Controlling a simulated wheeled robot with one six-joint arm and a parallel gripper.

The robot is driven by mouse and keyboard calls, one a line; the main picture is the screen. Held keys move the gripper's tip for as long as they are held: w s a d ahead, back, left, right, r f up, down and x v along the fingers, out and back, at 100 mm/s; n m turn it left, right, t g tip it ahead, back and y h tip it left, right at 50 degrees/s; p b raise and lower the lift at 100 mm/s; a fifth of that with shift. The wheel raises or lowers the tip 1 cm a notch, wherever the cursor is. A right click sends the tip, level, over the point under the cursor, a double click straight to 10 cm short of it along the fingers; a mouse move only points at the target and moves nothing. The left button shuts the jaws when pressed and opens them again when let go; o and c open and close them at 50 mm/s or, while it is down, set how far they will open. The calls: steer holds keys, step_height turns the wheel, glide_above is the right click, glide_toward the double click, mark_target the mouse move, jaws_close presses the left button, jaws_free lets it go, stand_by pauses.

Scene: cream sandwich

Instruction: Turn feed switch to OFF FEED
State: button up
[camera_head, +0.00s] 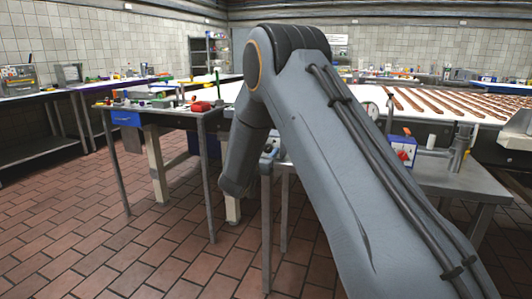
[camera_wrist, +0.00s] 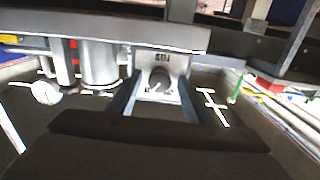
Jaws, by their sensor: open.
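In the wrist view a dark round knob (camera_wrist: 159,77), which looks like the feed switch, sits on a light grey plate (camera_wrist: 181,62). The plate has dark lettering above the knob and small marks below it, too small to read. A pale line shows on the knob's lower part; I cannot tell which position it points to. My gripper (camera_wrist: 158,97) is open, one finger at each side of the view's middle, with the knob between and just beyond the tips. I cannot see contact. In the head view my arm hides the gripper.
In the wrist view a metal cylinder (camera_wrist: 98,66) and a round gauge (camera_wrist: 45,92) stand to the left. A conveyor (camera_head: 440,104) carries brown strips behind. Tiled floor (camera_head: 75,220) is clear at left.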

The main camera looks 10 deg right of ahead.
steer(key=c, duration=1.1)
steer(key=shift+o, duration=0.2)
steer(key=shift+n+p, duration=0.3)
steer(key=shift+p, duration=0.05)
steer(key=shift+r+n+p, duration=0.15)
steer(key=shift+n+p, duration=0.7)
steer(key=shift+n, duration=0.15)
steer(key=n+p, duration=0.3)
steer(key=n, duration=0.1)
steer(key=shift+n, duration=0.3)
steer(key=n+p, duration=0.2)
steer(key=n, duration=0.4)
steer(key=shift+n+p, duration=0.4)
